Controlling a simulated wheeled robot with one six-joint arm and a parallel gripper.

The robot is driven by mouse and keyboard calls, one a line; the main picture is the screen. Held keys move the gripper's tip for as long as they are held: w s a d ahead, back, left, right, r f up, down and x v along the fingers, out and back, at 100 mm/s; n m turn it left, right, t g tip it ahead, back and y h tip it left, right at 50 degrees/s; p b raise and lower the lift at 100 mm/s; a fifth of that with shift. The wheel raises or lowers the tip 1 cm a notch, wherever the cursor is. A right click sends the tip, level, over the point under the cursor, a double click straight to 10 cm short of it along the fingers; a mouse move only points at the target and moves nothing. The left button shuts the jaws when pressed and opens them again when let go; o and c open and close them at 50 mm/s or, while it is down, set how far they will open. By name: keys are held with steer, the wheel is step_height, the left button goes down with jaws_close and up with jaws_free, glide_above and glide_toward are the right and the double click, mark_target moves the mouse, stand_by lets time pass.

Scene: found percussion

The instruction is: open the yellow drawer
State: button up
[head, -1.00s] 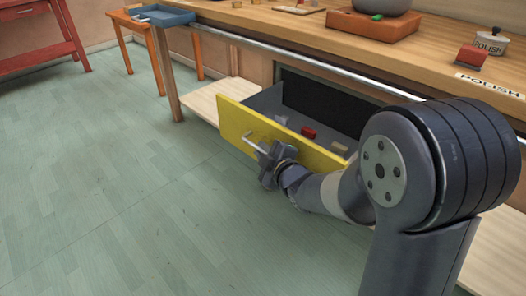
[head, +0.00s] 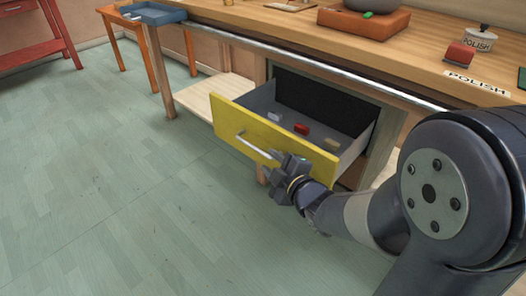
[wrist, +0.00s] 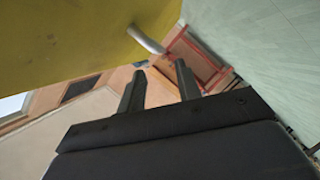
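The yellow drawer (head: 270,142) stands pulled out under the workbench, its grey inside open to view. Its yellow front also fills the upper left of the wrist view (wrist: 70,38). The pale bar handle (head: 252,144) runs across the front, and part of it shows in the wrist view (wrist: 147,40). My gripper (head: 282,163) is close to the front, by the handle's right end. In the wrist view its two dark fingers (wrist: 160,70) are apart with nothing between them, and the handle lies beyond their tips.
Small blocks, one of them red (head: 302,130), lie in the drawer. The wooden workbench (head: 270,24) above holds a polish pot (head: 479,40) and a red-brown box (head: 362,22). A pale low shelf (head: 205,98) is left of the drawer. The green floor (head: 110,200) in front is clear.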

mark_target(260, 150)
steer(key=v, duration=0.2)
steer(key=shift+s+d, duration=0.15)
steer(key=shift+s, duration=0.1)
steer(key=b+x, duration=0.2)
steer(key=x, duration=0.9)
steer(key=shift+w+d, duration=0.15)
steer(key=shift+d, duration=0.05)
